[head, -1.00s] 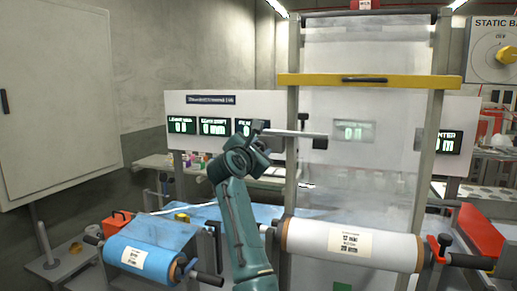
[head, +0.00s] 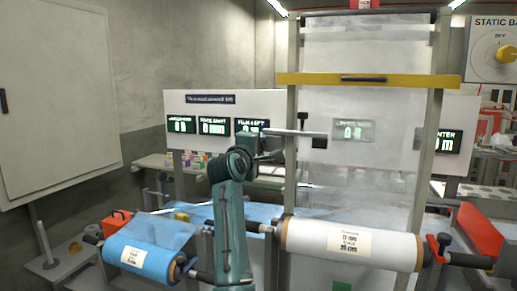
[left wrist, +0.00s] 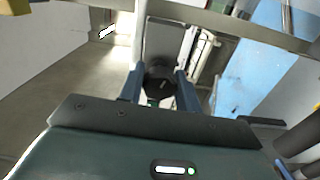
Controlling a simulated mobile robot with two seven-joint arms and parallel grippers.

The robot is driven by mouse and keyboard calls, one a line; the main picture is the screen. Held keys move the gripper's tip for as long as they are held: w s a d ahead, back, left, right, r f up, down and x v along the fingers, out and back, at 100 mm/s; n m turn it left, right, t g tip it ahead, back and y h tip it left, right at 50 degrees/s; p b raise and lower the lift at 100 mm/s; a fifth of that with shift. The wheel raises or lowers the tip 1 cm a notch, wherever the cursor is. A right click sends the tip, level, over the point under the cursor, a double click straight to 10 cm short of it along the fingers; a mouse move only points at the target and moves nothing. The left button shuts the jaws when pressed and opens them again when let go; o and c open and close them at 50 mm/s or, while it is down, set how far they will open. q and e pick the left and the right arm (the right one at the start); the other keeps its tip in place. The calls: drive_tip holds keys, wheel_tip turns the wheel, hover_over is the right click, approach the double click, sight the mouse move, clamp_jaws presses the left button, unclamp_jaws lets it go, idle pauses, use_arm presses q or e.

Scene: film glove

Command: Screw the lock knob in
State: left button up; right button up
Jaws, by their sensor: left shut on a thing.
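In the left wrist view a black round knob (left wrist: 160,84) with a pale mark on its face sits between the two blue-grey fingers of my left gripper (left wrist: 160,92). The fingers are shut on its sides. I cannot tell how far its screw is engaged. In the head view my left gripper (head: 272,156) is small and dark, just left of the frame's left post (head: 291,180) and below a grey horizontal bar (head: 296,132). The knob is not clearly seen there. My right gripper is not in view.
A blue film roll (head: 140,256) lies at the lower left and a white film roll (head: 352,246) at the lower right. A clear film sheet hangs under a yellow crossbar (head: 368,80). A display panel (head: 215,104) stands behind the arm.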

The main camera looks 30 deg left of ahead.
use_arm(q)
drive_tip(key=m, duration=0.4)
drive_tip(key=shift+f+m, duration=0.15)
drive_tip(key=shift+m, duration=0.25)
drive_tip(key=m, duration=1)
drive_tip(key=shift+a+f, duration=0.1)
drive_tip(key=m, duration=0.4)
drive_tip(key=shift+m, duration=0.3)
drive_tip(key=m, duration=0.5)
drive_tip(key=shift+f, duration=0.1)
drive_tip(key=m, duration=0.4)
drive_tip(key=shift+a+m, duration=0.1)
drive_tip(key=shift+m, duration=0.3)
drive_tip(key=m, duration=0.5)
drive_tip(key=shift+m, duration=2.2)
